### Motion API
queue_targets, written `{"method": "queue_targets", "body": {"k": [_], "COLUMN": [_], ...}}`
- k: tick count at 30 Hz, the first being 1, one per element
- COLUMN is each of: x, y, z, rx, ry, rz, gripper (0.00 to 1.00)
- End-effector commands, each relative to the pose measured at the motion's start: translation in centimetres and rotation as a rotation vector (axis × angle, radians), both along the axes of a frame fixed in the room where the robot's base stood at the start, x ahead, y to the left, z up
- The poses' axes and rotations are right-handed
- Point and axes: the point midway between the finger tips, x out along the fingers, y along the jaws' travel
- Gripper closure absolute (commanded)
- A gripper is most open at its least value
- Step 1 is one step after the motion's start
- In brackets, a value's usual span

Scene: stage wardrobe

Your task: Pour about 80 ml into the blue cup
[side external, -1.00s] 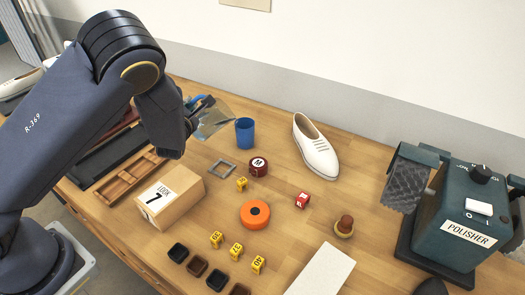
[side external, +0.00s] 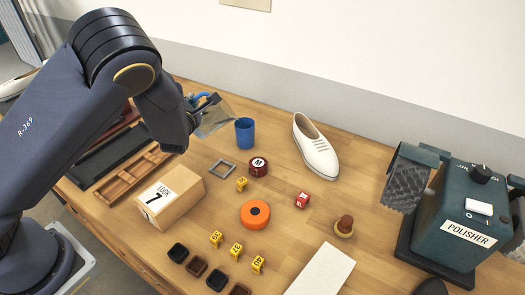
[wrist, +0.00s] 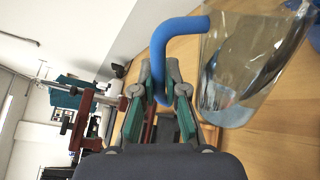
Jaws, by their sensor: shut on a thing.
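A clear jug (side external: 214,119) with a blue handle is tilted, its lower right side near the blue cup (side external: 245,132). My gripper (side external: 203,103) is shut on the jug's handle and holds it above the table, left of the cup. In the wrist view, the blue handle (wrist: 190,28) runs between the fingers, and the clear jug body (wrist: 250,60) fills the right side. The cup stands upright on the table. Its inside is mostly hidden, so I cannot tell its fill level. The amount of liquid in the jug is unclear, and no stream is visible.
A white shoe (side external: 315,147) is right of the cup. The polisher (side external: 465,215) is far right. Bare wood lies between cup and shoe.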

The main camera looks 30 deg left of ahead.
Motion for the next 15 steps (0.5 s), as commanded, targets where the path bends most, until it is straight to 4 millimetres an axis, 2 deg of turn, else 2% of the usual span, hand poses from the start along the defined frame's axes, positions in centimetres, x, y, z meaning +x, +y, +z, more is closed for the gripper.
{"method": "queue_targets", "body": {"k": [15], "x": [0.22], "y": [-0.20], "z": [0.50], "rx": [0.025], "ry": [0.018], "rz": [0.000], "gripper": [1.00]}}
